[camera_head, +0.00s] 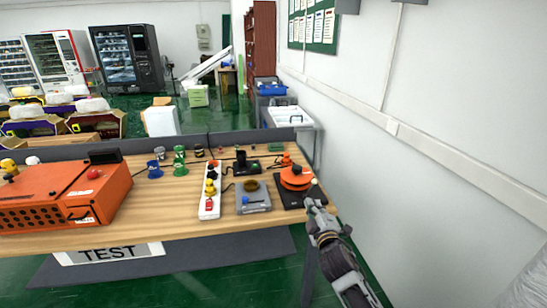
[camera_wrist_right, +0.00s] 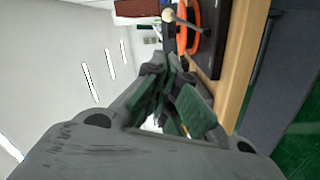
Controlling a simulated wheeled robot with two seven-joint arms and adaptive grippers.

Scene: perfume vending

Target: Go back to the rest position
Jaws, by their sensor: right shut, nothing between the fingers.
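My right gripper (camera_head: 313,205) is at the right front corner of the wooden table (camera_head: 150,222), close to an orange round device on a black base (camera_head: 295,178). In the right wrist view my right gripper (camera_wrist_right: 172,95) has its dark green finger pads close together, with nothing held between them. The orange device (camera_wrist_right: 183,35) and the table edge (camera_wrist_right: 240,60) show beyond the fingers there. I cannot tell whether the gripper touches the device's base. My left gripper does not show in either view.
An orange box (camera_head: 65,195) stands on the table's left. A white strip with coloured knobs (camera_head: 209,195) and a grey device (camera_head: 253,197) stand in the middle. A white wall (camera_head: 440,90) runs close along the right side. Vending machines (camera_head: 126,55) stand far back left.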

